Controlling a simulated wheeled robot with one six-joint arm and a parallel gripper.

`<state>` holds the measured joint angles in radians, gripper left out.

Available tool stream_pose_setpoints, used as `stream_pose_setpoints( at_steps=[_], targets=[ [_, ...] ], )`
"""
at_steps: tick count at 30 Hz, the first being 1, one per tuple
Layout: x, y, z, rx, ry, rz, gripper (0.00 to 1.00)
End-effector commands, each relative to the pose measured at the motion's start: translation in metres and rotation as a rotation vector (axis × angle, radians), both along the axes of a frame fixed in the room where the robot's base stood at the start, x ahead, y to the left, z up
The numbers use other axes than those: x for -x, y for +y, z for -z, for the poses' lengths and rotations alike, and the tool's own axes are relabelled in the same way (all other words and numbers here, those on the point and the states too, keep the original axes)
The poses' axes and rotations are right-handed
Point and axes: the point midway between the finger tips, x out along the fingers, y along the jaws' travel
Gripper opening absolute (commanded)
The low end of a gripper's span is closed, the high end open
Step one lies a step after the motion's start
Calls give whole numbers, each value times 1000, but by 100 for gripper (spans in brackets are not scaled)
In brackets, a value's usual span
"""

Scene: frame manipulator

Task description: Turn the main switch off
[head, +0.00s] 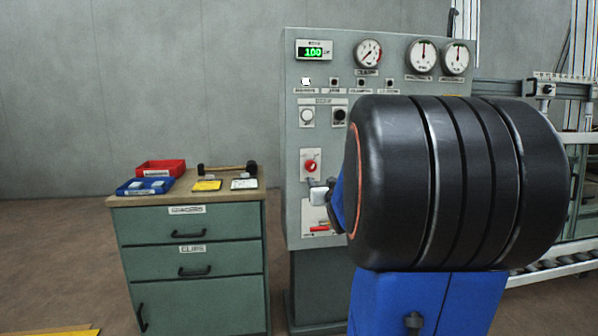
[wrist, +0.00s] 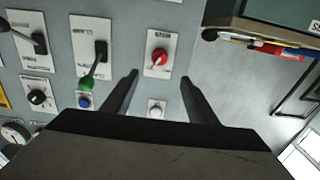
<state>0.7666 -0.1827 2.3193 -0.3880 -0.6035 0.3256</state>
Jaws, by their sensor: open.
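A red rotary knob (head: 311,166) sits on a white plate on the grey-green control panel (head: 292,190); its label is too small to read, so I cannot confirm it is the main switch. In the wrist view, where the panel appears upside down, the red knob (wrist: 160,57) lies just beyond and between my fingertips, apart from them. My gripper (wrist: 159,77) is open and empty, its two dark fingers spread toward the panel. In the head view my arm hides most of the gripper.
Two levers, one black (wrist: 39,44) and one with a green end (wrist: 86,82), stand beside the knob. A white push button (head: 307,115) is above it in the head view. A workbench (head: 190,250) with trays and a hammer stands left of the panel. A display (head: 314,52) reads 100.

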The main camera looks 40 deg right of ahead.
Motion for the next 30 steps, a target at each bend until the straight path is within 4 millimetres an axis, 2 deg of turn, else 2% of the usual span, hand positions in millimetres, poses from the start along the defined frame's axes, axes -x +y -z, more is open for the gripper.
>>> stream_pose_setpoints(
  at_steps=[30],
  targets=[
    [-128, -77, 1, -1, 3, -1, 53]
  ],
)
